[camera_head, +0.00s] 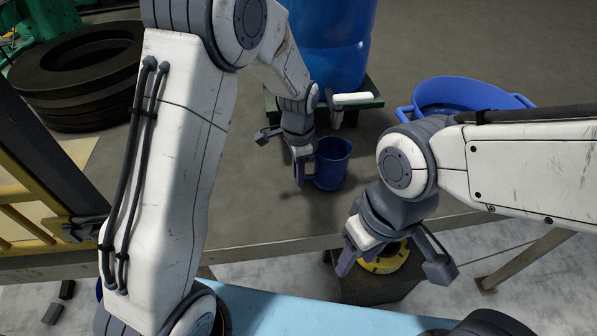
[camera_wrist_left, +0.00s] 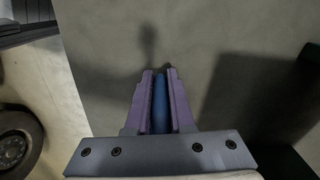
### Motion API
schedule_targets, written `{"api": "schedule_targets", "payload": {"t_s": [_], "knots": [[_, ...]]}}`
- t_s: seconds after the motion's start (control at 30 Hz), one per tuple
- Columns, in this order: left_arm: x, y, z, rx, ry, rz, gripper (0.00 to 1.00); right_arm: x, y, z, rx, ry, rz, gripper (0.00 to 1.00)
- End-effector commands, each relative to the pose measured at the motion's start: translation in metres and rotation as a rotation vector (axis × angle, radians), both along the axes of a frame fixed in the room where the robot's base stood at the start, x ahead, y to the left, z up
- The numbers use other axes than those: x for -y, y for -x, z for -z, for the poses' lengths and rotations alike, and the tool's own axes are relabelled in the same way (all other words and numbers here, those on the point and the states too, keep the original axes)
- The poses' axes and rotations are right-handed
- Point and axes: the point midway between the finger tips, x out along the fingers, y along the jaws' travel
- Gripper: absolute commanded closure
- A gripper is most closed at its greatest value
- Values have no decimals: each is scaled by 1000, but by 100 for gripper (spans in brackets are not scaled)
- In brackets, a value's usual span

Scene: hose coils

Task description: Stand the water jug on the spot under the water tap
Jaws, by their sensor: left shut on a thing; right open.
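The blue water jug (camera_head: 332,160) is upright over the grey table, just in front of the water tap (camera_head: 350,101). My left gripper (camera_head: 303,172) is at the jug's left side, shut on its handle. In the left wrist view the blue handle (camera_wrist_left: 159,103) sits between the purple fingers. I cannot tell whether the jug's base touches the table. The tap's spout points down behind the jug. No marked spot shows under the tap. My right gripper (camera_head: 360,257) is open and empty, by the table's front edge.
A blue barrel (camera_head: 325,40) stands on a green stand (camera_head: 372,88) behind the tap. A blue two-handled tub (camera_head: 460,95) is at the right. Black tyres (camera_head: 75,75) are stacked at the left. The grey table (camera_head: 240,190) is clear left of the jug.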

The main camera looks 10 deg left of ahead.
Motion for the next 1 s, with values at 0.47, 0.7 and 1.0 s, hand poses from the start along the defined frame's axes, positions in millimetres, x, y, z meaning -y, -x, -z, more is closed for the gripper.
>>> {"api": "schedule_targets", "payload": {"t_s": [0.47, 0.7, 1.0], "knots": [[0, 0, 6, 0, 0, 0, 100, 0, 0, 4, 0, 0, 0, 50], [0, 0, 9, 0, 0, 0, 75, 0, 0, 6, 0, 0, 0, 50], [0, 0, 8, 0, 0, 0, 44, 0, 0, 6, 0, 0, 0, 50]]}}
